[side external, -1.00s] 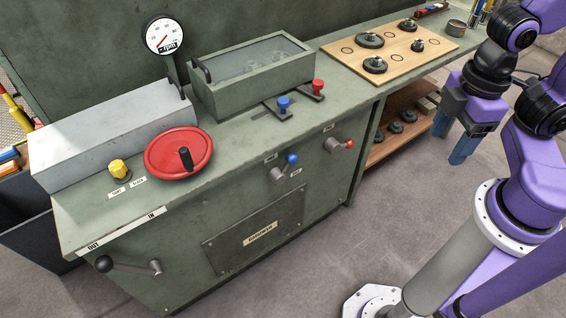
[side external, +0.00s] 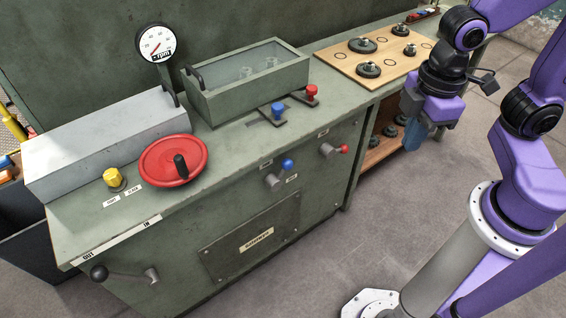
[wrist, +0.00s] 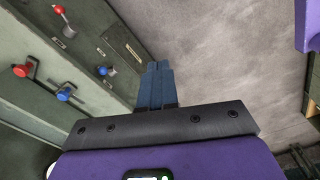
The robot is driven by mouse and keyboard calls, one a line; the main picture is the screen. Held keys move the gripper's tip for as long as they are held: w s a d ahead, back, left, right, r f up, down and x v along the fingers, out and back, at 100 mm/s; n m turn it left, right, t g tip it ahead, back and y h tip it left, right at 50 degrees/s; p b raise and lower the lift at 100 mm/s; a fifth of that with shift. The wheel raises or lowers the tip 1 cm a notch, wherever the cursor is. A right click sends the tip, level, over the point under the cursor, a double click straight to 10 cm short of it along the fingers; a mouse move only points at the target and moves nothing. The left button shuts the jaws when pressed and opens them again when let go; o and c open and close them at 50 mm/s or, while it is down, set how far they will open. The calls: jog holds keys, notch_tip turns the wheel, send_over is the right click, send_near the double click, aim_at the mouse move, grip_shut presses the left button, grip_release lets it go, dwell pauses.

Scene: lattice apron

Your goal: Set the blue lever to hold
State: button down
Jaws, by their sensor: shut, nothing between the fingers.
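The blue-balled lever (side external: 287,165) sits on the green bench's front panel, its grey arm tilted up and right from its hub. Two small white labels lie beside it, too small to read. It also shows in the wrist view (wrist: 103,71), left of my fingers. A second blue handle, a knob (side external: 277,109) in a slot, stands on the bench top and shows in the wrist view (wrist: 63,95). My gripper (side external: 412,143) is shut and empty, right of the front panel and apart from both blue handles. In the wrist view its fingers (wrist: 159,66) are together.
A red-balled lever (side external: 342,149) is right of the blue one on the panel. A red knob (side external: 311,92) is beside the blue knob. A red handwheel (side external: 160,150) and wooden board with discs (side external: 388,68) are on top. Floor before the panel is clear.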

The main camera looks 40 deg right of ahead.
jog(key=w+a+f+n, duration=0.1)
jog(key=w+a+f, duration=0.25)
jog(key=w, duration=0.45)
jog(key=w+a+f+n, duration=0.1)
jog(key=w+a+f, duration=0.1)
jog(key=w+a, duration=0.35)
jog(key=w+f+n, duration=0.2)
jog(key=w+f, duration=0.8)
jog(key=w, duration=0.5)
jog(key=shift+w+f+n+t+h, duration=0.3)
jog(key=shift+f+n, duration=0.05)
jog(key=shift+n, duration=0.05)
jog(key=shift+f, duration=0.15)
send_over(280, 174)
jog(key=shift+s+d+f, duration=0.1)
jog(key=shift+s+f, duration=0.05)
jog(key=shift+f, duration=1.95)
jog(key=shift+s+d+f, duration=0.15)
jog(key=shift+f, duration=1.95)
jog(key=shift+s+d+f, duration=0.1)
jog(key=shift+s+f, duration=0.05)
jog(key=shift+f, duration=1.95)
